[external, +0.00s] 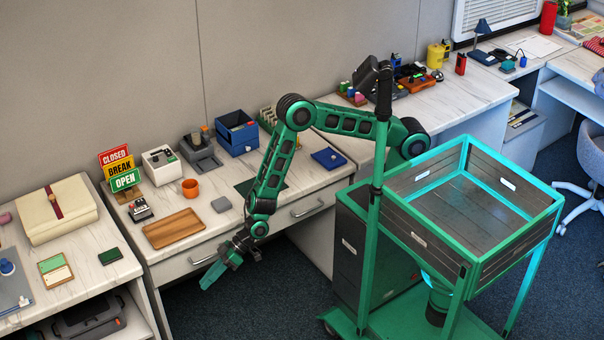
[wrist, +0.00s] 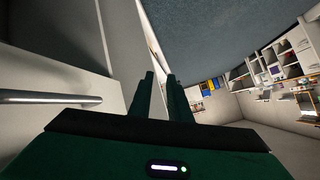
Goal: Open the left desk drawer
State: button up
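The left desk drawer (external: 176,268) is a pale front under the left part of the marble-topped desk. It looks flush with the desk front. Its metal bar handle (external: 203,258) is partly covered by my gripper (external: 218,268) in the external view. My gripper is in front of the drawer, near the handle's right end, with its fingers pointing down and left. In the wrist view a metal bar handle (wrist: 50,97) lies at the left, apart from the fingers. There my gripper (wrist: 162,84) has a narrow gap between its fingers, with nothing held.
The right drawer's handle (external: 307,209) is further along the desk front. A wooden tray (external: 173,228), an orange cup (external: 190,188) and a blue bin (external: 237,134) stand on the desk. A side table (external: 60,250) adjoins at left. Carpet below the drawer is clear.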

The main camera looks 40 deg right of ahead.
notch_tip(320, 180, down, 3)
jog(key=w+d+m+t+y, duration=0.2)
jog(key=m, duration=0.1)
jog(key=m+t+y, duration=0.5)
jog(key=m+y, duration=0.1)
jog(key=m, duration=0.1)
send_near(206, 259)
jog(key=x, duration=0.9)
jog(key=shift+w+a+f, duration=0.15)
jog(key=shift+w+a, duration=0.15)
jog(key=shift+w, duration=0.1)
jog(key=shift+g, duration=0.3)
grip_shut()
